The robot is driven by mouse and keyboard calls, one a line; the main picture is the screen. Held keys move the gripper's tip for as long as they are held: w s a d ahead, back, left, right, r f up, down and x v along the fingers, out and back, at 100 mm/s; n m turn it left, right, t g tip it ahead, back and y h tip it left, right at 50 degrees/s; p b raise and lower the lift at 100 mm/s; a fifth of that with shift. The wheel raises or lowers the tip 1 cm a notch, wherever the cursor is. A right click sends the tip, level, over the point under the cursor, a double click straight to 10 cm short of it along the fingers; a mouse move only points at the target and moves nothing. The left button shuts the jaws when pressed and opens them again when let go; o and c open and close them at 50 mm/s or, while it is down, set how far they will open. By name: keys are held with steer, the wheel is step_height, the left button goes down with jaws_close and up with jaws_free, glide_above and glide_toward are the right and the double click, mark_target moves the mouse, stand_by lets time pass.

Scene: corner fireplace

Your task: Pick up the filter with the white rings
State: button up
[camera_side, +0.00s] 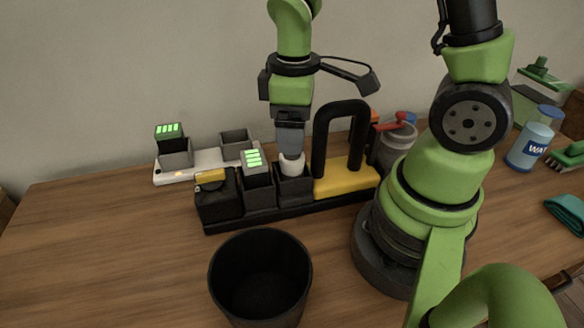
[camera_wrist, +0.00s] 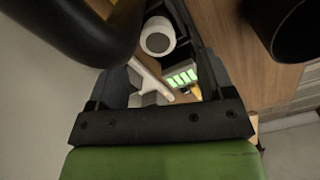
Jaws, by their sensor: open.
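The filter with the white rings (camera_side: 292,165) stands in a black slot of the tool caddy (camera_side: 275,207), its white upper part showing above the rim. In the wrist view the filter (camera_wrist: 158,36) appears as a white ring around a grey centre, just beyond the fingertips. My gripper (camera_side: 291,150) points down directly above the filter. In the wrist view my gripper (camera_wrist: 167,58) has its two fingers spread with nothing held between them. The lower part of the filter is hidden in the slot.
A black arched handle (camera_side: 320,150) on a yellow base (camera_side: 343,182) rises close to the right of my gripper. A battery with green bars (camera_side: 253,160) stands close on the left. A white charger (camera_side: 200,167) is behind, and a black bin (camera_side: 228,290) is in front.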

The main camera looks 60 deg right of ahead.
mark_target(291, 167)
steer(key=shift+w+d+f, duration=0.1)
steer(key=shift+d+f, duration=0.05)
steer(key=shift+f, duration=3.05)
steer(key=shift+c, duration=0.4)
steer(key=c, duration=0.9)
